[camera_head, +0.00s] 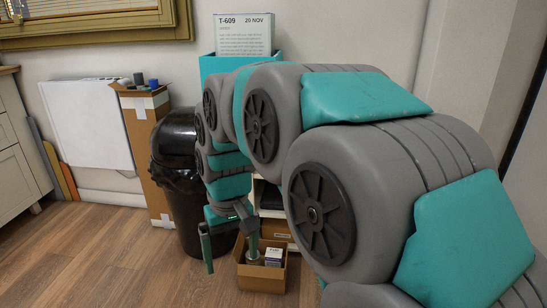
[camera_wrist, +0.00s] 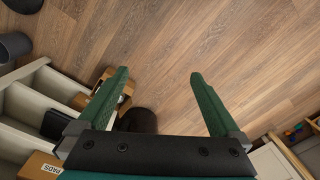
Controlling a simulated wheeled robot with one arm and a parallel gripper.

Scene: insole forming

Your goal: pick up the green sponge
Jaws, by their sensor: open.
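I cannot make out a green sponge in either view. My gripper (camera_head: 231,265) hangs low in front of the black bin, beside a small open cardboard box, in the head view.
The open cardboard box (camera_head: 262,284) holds small items. The black bin (camera_head: 175,190) stands beside a tall cardboard box (camera_head: 146,140). A white shelf unit (camera_wrist: 28,125) is at left in the wrist view. The wooden floor (camera_head: 75,255) at front left is clear.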

